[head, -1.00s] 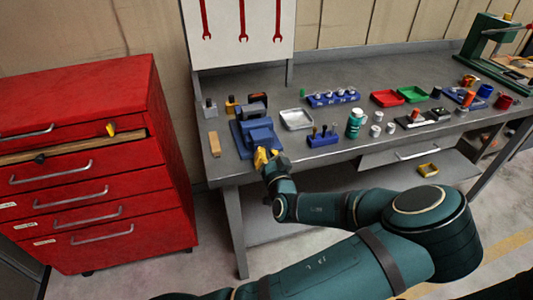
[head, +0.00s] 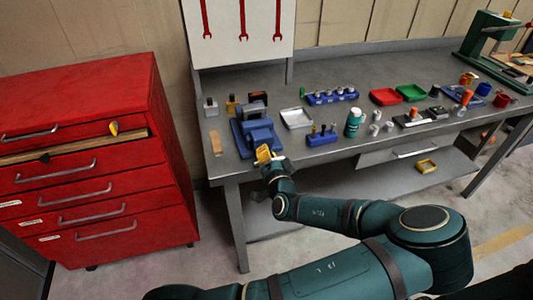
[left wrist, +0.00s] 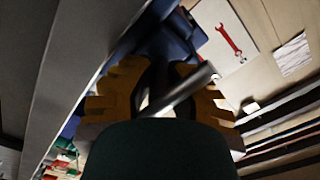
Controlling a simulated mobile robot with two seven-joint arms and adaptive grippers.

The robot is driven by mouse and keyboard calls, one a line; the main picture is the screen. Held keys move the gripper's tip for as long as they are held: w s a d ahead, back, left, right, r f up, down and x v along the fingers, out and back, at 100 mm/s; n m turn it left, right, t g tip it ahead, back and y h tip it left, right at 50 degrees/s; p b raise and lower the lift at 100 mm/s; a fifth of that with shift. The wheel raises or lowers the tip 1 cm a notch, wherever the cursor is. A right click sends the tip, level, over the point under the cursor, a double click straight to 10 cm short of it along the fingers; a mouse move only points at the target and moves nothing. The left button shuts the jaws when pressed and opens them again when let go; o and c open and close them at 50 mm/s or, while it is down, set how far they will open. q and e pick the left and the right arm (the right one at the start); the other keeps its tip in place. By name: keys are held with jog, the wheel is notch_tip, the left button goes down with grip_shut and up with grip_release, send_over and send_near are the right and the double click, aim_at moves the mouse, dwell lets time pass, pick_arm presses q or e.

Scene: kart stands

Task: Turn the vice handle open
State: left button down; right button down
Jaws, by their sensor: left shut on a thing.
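The blue vice (head: 257,134) is mounted at the front left edge of the grey workbench. My left gripper (head: 266,155) is at the front of the vice, with its yellow fingers against the screw end. In the left wrist view, a grey metal bar, the vice handle (left wrist: 188,88), lies at a slant between the yellow toothed fingers of my left gripper (left wrist: 160,95). The fingers are shut on it. The blue vice body (left wrist: 175,38) shows behind, partly hidden by the fingers. My right gripper is not in view.
The workbench (head: 330,165) holds a white tray (head: 296,118), a blue holder (head: 322,137) and a teal can (head: 353,122) right of the vice. A red drawer cabinet (head: 90,165) stands to the left, its top drawer partly open. The floor between cabinet and bench is clear.

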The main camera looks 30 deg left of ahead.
pick_arm(q)
jog(key=c, duration=0.9)
grip_release()
